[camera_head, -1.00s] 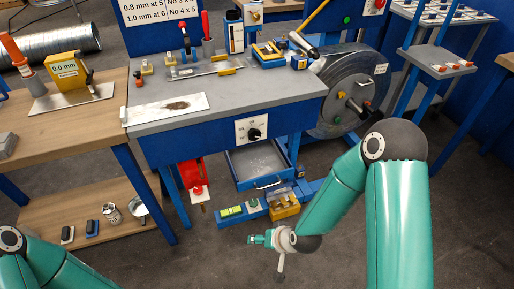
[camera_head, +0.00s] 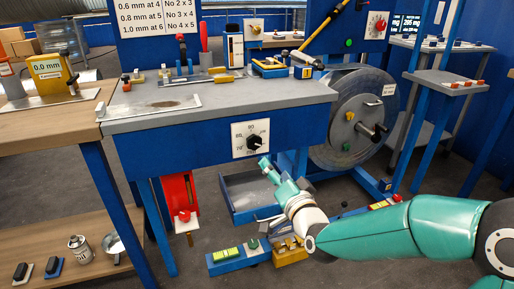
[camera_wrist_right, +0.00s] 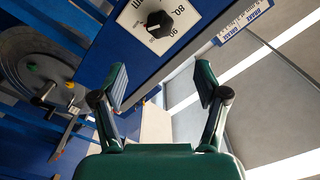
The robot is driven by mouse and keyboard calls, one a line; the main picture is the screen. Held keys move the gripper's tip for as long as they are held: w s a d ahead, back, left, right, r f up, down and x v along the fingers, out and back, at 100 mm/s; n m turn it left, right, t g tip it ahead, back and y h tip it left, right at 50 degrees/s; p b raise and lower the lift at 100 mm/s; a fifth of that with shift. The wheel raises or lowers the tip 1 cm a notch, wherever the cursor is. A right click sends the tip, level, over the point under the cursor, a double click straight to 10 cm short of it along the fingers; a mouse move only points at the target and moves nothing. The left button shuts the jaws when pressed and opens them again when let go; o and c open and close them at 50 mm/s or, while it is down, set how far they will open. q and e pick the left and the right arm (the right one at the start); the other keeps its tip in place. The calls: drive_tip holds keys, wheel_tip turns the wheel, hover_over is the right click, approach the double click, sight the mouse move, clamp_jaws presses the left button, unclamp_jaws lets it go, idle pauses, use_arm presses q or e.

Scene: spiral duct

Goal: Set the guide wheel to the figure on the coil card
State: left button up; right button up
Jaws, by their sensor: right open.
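A black pointer knob (camera_head: 253,142) sits on a white numbered dial plate (camera_head: 238,138) on the front of the blue bench. In the right wrist view the knob (camera_wrist_right: 158,24) is at the top, ahead of the fingers and apart from them. My right gripper (camera_head: 265,165) is just below and right of the dial in the head view. Its two fingers are spread and empty in the wrist view (camera_wrist_right: 162,82). A small white card (camera_head: 389,90) is on the large grey coil disc (camera_head: 355,105); its print is too small to read. My left gripper is out of view.
An open grey drawer (camera_head: 235,190) sticks out below the dial. A red part (camera_head: 178,195) hangs left of it. A low blue rail with a green-yellow block (camera_head: 226,254) lies below. Tools stand on the bench top (camera_head: 230,95).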

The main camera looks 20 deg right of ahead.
sight(257, 143)
drive_tip(key=w, duration=1.5)
drive_tip(key=shift+w+a+b, duration=0.25)
drive_tip(key=shift+b, duration=0.1)
drive_tip(key=c, duration=1.2)
drive_tip(key=shift+o, duration=0.2)
drive_tip(key=shift+d, duration=0.15)
drive_tip(key=shift+f, duration=0.1)
